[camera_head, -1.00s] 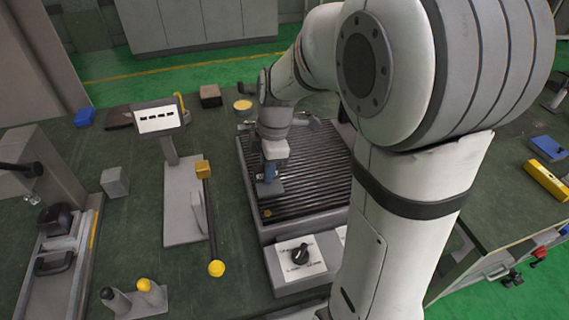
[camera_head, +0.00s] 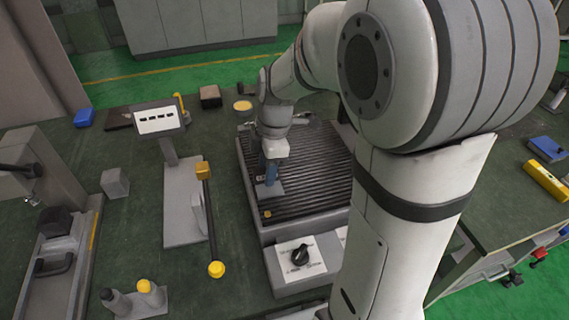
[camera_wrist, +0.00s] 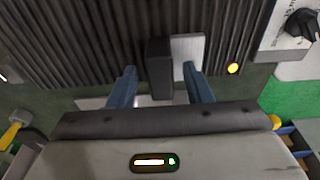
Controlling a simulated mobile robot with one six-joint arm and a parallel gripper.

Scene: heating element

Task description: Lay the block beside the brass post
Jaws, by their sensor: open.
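A dark upright block (camera_wrist: 158,68) stands between the two blue fingers of my gripper (camera_wrist: 160,78) in the wrist view. A gap shows on each side of it, so the fingers are apart and not closed on it. A light grey plate (camera_wrist: 187,50) lies right against the block's right side. A small yellow brass post (camera_wrist: 233,68) is to the right, apart from the block; it also shows in the head view (camera_head: 267,214), near the front edge of the ribbed plate. In the head view my gripper (camera_head: 270,180) is low over the ribbed plate and hides most of the block.
The ribbed heating plate (camera_head: 312,195) has a control knob (camera_head: 300,255) at its front. To the left stand a display (camera_head: 157,119), a yellow-ended rod (camera_head: 209,220), a grey cube (camera_head: 115,183) and two yellow- and grey-topped pegs. Ribbed surface around the post is clear.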

